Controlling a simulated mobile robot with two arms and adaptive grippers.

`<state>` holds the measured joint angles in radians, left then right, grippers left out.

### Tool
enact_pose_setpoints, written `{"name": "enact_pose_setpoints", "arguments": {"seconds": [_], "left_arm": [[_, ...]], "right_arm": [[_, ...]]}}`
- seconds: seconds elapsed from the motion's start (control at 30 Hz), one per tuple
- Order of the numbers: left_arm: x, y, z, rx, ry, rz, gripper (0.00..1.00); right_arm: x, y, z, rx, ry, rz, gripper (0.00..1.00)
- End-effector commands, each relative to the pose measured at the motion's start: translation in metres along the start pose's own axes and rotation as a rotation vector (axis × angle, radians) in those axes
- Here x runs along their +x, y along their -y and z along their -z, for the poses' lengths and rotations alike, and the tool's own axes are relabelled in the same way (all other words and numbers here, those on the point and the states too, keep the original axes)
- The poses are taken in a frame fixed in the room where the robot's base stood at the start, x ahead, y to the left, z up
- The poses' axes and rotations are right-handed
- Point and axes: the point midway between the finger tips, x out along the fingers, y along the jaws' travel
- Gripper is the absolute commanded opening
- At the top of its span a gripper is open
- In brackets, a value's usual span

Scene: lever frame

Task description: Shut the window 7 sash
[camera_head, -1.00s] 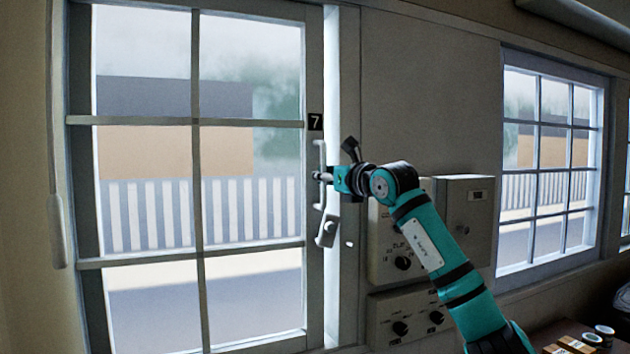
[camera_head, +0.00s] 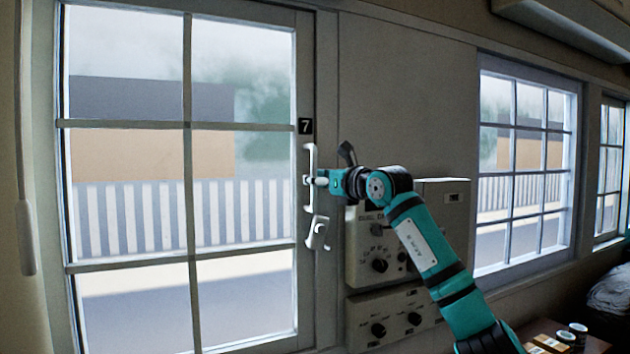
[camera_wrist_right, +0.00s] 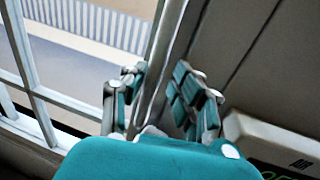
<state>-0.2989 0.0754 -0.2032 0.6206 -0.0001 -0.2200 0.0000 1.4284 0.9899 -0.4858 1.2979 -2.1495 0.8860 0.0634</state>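The window 7 sash (camera_head: 188,126) is a grey-framed pane grid at the left of the head view, with a black "7" plate (camera_head: 305,126) on its right stile. The sash sits against its frame, and I see no bright gap along its right edge. A white upright handle (camera_head: 310,155) is on that stile, with a white latch piece (camera_head: 317,233) below it. My right gripper (camera_head: 313,181) is at the handle. In the right wrist view its fingers (camera_wrist_right: 158,90) stand apart on either side of a pale bar. My left gripper is out of view.
Control boxes with knobs (camera_head: 380,265) are on the wall just right of the window, behind my right arm. Another window (camera_head: 525,165) is farther right. A table with small jars (camera_head: 578,330) is at the lower right.

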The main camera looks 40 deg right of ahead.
Motion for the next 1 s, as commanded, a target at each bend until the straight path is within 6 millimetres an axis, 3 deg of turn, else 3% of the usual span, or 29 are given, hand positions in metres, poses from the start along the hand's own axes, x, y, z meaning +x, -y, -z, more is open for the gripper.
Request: {"name": "enact_pose_setpoints", "arguments": {"seconds": [0.3, 0.43, 0.8, 1.0], "left_arm": [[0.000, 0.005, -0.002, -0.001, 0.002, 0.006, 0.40], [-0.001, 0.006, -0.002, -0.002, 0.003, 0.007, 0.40], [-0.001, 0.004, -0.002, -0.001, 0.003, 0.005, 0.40], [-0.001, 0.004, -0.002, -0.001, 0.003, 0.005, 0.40]], "right_arm": [[-0.001, -0.001, -0.002, 0.000, 0.006, -0.002, 0.37], [-0.010, 0.001, -0.003, -0.001, 0.007, 0.000, 0.37], [-0.084, 0.002, 0.000, -0.005, 0.003, 0.004, 0.37], [-0.113, 0.002, 0.000, -0.002, 0.002, 0.003, 0.37]]}}
